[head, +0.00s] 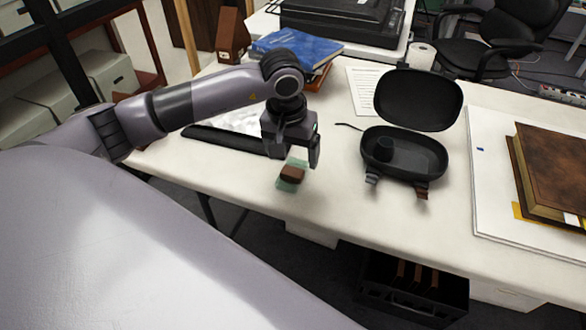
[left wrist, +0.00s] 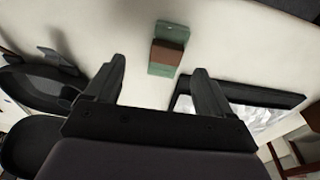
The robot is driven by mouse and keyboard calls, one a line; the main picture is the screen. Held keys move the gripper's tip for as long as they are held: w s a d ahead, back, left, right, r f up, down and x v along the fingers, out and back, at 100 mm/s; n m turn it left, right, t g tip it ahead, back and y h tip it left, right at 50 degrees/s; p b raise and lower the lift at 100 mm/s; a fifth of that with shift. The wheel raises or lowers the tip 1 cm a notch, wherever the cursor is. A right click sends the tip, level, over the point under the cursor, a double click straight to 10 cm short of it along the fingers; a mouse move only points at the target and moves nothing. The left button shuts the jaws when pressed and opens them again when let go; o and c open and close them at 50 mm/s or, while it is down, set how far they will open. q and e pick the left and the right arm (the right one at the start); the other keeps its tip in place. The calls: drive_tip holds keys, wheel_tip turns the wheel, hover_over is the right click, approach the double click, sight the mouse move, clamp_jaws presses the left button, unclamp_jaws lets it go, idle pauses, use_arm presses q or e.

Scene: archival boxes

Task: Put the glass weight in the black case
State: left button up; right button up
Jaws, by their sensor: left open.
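The glass weight (head: 290,184) is a pale green, see-through block with a brown block or band across its middle. It lies on the white table near the front edge. In the left wrist view it (left wrist: 160,69) shows ahead of and between the fingers, with nothing touching it. My left gripper (head: 308,158) is open and empty, pointing down just above and behind the weight. The black case (head: 408,172) stands open to the right, its lid (head: 418,98) raised at the back. It also shows at the left of the left wrist view (left wrist: 32,88). My right gripper is out of view.
A dark round insert (head: 384,148) sits in the case. A black-framed flat item (head: 235,140) lies behind my left gripper. A blue book (head: 293,52) is at the back. A brown book (head: 548,178) lies on a white board at right. The table between weight and case is clear.

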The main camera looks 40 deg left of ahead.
sight(293, 171)
use_arm(q)
drive_tip(key=shift+a+f, duration=0.15)
drive_tip(key=shift+a, duration=0.3)
drive_tip(key=f, duration=0.2)
drive_tip(key=w+f, duration=0.1)
drive_tip(key=f, duration=0.3)
drive_tip(key=shift+w+a+f, duration=0.2)
drive_tip(key=shift+w+f, duration=0.1)
drive_tip(key=c, duration=1.2)
drive_tip(key=shift+r, duration=0.1)
drive_tip(key=shift+c, duration=1.1)
drive_tip(key=shift+r, duration=0.1)
